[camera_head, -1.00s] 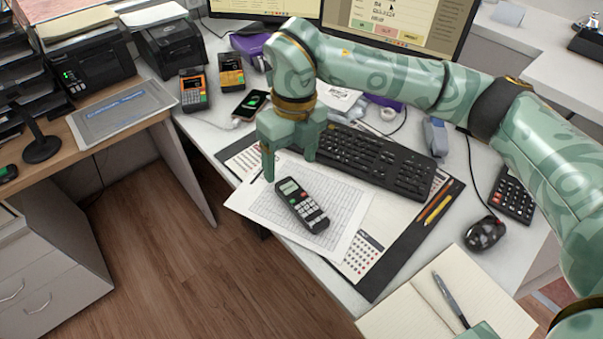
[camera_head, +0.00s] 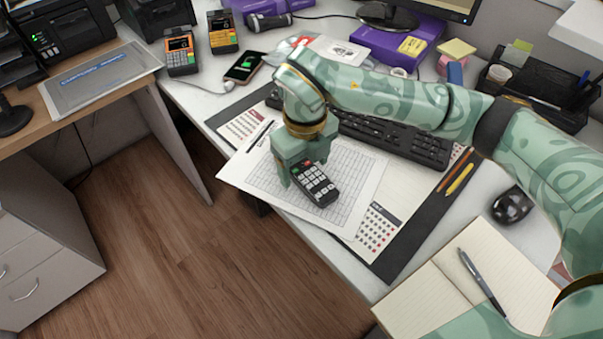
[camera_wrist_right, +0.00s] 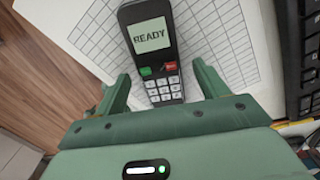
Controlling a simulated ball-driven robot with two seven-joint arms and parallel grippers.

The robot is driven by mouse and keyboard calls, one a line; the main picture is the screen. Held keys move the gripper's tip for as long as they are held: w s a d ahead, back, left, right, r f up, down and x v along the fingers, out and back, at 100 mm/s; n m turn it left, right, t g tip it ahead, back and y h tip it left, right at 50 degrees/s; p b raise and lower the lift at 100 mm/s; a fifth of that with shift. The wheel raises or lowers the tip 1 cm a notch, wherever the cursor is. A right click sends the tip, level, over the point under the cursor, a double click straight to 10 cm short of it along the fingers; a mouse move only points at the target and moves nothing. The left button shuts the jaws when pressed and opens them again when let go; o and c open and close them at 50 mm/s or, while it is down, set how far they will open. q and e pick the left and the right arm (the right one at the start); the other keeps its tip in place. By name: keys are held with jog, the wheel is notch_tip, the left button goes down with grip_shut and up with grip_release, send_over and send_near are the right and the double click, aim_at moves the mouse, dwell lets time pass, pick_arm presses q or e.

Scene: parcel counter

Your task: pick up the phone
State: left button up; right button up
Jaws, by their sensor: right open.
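A dark handset phone (camera_head: 318,186) with a keypad lies on a printed grid sheet (camera_head: 255,178). In the right wrist view the phone (camera_wrist_right: 150,40) shows a lit screen reading READY, with green and red keys. My right gripper (camera_head: 304,176) is open above the phone and covers its screen end in the head view. In the right wrist view the fingers (camera_wrist_right: 163,80) stand on either side of the keypad, with gaps between them and the phone. A smartphone (camera_head: 245,67) with a green battery symbol lies on a cable farther back. My left gripper is not in view.
A black keyboard (camera_head: 410,143) lies right behind my right gripper. Pencils (camera_head: 459,180), a mouse (camera_head: 511,206) and an open notebook (camera_head: 440,287) are to the right. Card terminals (camera_head: 181,54) stand at the back left. The counter's front edge is close to the sheet.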

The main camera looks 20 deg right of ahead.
aim_at(304, 170)
jog(key=shift+f, duration=0.65)
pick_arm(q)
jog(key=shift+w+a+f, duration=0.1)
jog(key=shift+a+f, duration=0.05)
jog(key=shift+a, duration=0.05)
pick_arm(e)
jog(key=shift+r, duration=0.2)
jog(key=shift+c, duration=0.3)
jog(key=c, duration=1.1)
jog(key=shift+r, duration=0.1)
